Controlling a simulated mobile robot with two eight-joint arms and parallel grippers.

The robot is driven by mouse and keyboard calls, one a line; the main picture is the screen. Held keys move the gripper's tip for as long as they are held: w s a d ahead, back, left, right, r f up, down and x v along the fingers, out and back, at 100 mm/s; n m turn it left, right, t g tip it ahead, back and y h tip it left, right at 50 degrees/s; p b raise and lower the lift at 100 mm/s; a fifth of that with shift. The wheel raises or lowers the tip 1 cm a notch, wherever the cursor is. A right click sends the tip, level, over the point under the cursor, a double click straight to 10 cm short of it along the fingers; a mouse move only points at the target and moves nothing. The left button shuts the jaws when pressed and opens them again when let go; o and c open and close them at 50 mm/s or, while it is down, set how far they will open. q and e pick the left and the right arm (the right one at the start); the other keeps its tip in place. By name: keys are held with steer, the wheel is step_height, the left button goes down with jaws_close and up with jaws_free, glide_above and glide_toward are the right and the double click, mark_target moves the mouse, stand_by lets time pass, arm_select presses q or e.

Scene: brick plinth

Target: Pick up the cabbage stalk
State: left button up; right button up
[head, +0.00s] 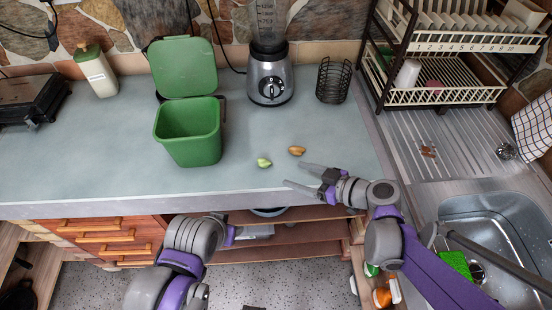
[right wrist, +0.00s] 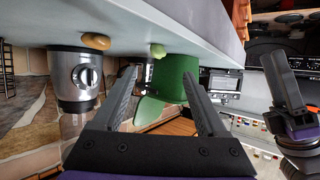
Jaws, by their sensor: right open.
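The cabbage stalk, a small pale green piece (head: 264,162), lies on the grey-blue counter near its front edge. It also shows in the right wrist view (right wrist: 158,50), near the line between my fingers. My right gripper (head: 296,174) is open and empty, to the right of the stalk and apart from it, at the counter's front edge. Its spread fingers show in the right wrist view (right wrist: 159,74). My left arm is low in front of the counter. Part of my left gripper (right wrist: 275,78) shows at the right of the right wrist view; its jaw opening is unclear.
A brown piece (head: 297,150) lies right of the stalk. A green bin (head: 188,140) with its lid raised stands to the left. A blender (head: 270,80) and wire basket (head: 333,82) stand behind. A dish rack (head: 440,95) and sink (head: 500,225) are at right.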

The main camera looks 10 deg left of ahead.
mark_target(268, 165)
steer(key=x, duration=0.5)
steer(key=shift+s+a+r, duration=0.1)
steer(key=shift+s+a, duration=0.05)
steer(key=shift+a, duration=0.05)
steer(key=x, duration=0.5)
steer(key=shift+w+a+f, duration=0.1)
steer(key=shift+w+f, duration=0.1)
steer(key=shift+w, duration=0.3)
jaws_close()
